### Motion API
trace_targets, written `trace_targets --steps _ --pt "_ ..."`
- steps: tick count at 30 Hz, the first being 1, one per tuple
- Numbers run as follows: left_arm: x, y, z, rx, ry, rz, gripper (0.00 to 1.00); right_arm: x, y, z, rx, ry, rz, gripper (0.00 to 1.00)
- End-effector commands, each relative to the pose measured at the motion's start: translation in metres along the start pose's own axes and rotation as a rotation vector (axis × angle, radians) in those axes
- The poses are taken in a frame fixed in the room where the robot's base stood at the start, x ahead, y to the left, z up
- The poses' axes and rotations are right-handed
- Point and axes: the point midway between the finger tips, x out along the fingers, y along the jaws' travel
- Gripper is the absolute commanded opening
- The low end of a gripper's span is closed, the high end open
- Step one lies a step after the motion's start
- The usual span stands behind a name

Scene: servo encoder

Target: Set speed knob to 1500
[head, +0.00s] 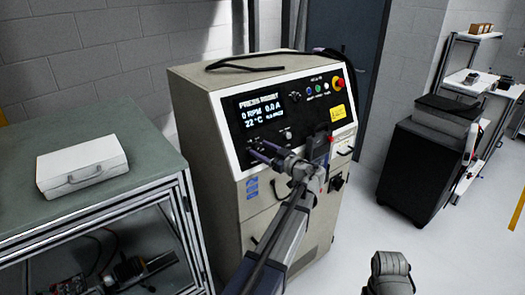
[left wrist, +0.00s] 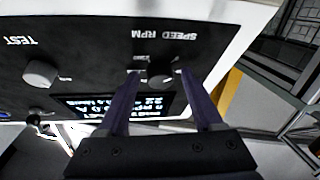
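The speed knob (left wrist: 160,73) is a dark round knob under the upside-down "SPEED RPM" label in the left wrist view. My left gripper (left wrist: 160,76) is open, with one purple finger on each side of the knob and small gaps visible. Its fingertips are at the panel's lower left in the head view (head: 262,151), where the arm and fingers hide the knob. The knob's setting cannot be read. The display (head: 262,110) shows PRESS RESET, 0 RPM, 0.0 A and 22 °C.
The cabinet (head: 205,150) carries a red emergency button (head: 337,83) and small coloured buttons at upper right. A TEST knob (left wrist: 40,74) sits beside the speed knob. A white case (head: 83,165) lies on the green bench at left. A black cart (head: 425,165) stands at right.

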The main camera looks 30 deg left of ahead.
Motion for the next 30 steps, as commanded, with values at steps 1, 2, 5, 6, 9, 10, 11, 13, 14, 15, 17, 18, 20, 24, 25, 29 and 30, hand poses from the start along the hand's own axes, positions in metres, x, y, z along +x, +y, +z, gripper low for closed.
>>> trace_targets --steps 1,2,5,6,9,10,11,13,14,15,17,18,20,24,25,29,30 --pt "-0.0002 0.0 0.0 0.0 0.0 0.0 0.6 0.0 0.0 0.0 0.0 0.0 0.0 0.5" --pt "-0.0002 0.0 0.0 0.0 0.0 0.0 0.57 0.0 0.0 0.0 0.0 0.0 0.0 0.5" --pt "-0.0003 0.0 0.0 0.0 0.0 0.0 0.46 0.0 0.0 0.0 0.0 0.0 0.0 0.5" --pt "-0.0003 0.0 0.0 0.0 0.0 0.0 0.41 0.0 0.0 0.0 0.0 0.0 0.0 0.5" --pt "-0.0004 0.0 0.0 0.0 0.0 0.0 0.3 0.0 0.0 0.0 0.0 0.0 0.0 0.5" --pt "-0.0004 -0.0001 0.0 0.0 0.0 0.0 0.27 0.0 0.0 0.0 0.0 0.0 0.0 0.5" --pt "-0.0004 -0.0001 0.0 0.0 0.0 0.0 0.23 0.0 0.0 0.0 0.0 0.0 0.0 0.5" --pt "-0.0004 -0.0001 0.0 0.0 0.0 0.0 0.15 0.0 0.0 0.0 0.0 0.0 0.0 0.5" --pt "-0.0004 -0.0001 0.0 0.0 0.0 0.0 0.12 0.0 0.0 0.0 0.0 0.0 0.0 0.5" --pt "-0.0004 -0.0001 0.0 0.0 0.0 -0.001 0.08 0.0 0.0 0.0 0.0 0.0 0.0 0.5" --pt "-0.0004 -0.0001 0.0 0.0 0.0 -0.001 0.01 0.0 0.0 0.0 0.0 0.0 0.0 0.5" --pt "-0.0004 -0.0002 0.0 0.0 0.0 -0.001 0.0 0.0 0.0 0.0 0.0 0.0 0.0 0.5" --pt "-0.0005 -0.0002 0.0 0.0 0.0 -0.001 0.0 0.0 0.0 0.0 0.0 0.0 0.0 0.5" --pt "-0.0005 -0.0004 0.0001 0.002 0.0 0.0 0.0 0.0001 0.0 0.0 0.0 0.0 0.0 0.5" --pt "-0.0005 -0.0006 0.0001 0.005 0.0 0.001 0.0 0.0002 0.0 0.0 0.0 0.0 0.0 0.5" --pt "-0.0006 -0.0019 0.0 0.03 0.001 0.013 0.0 0.0008 -0.0001 0.0 0.0 0.0 0.0 0.5" --pt "-0.0006 -0.0024 -0.0001 0.044 0.001 0.02 0.0 0.0011 -0.0001 -0.0001 0.0 0.0 0.0 0.5"
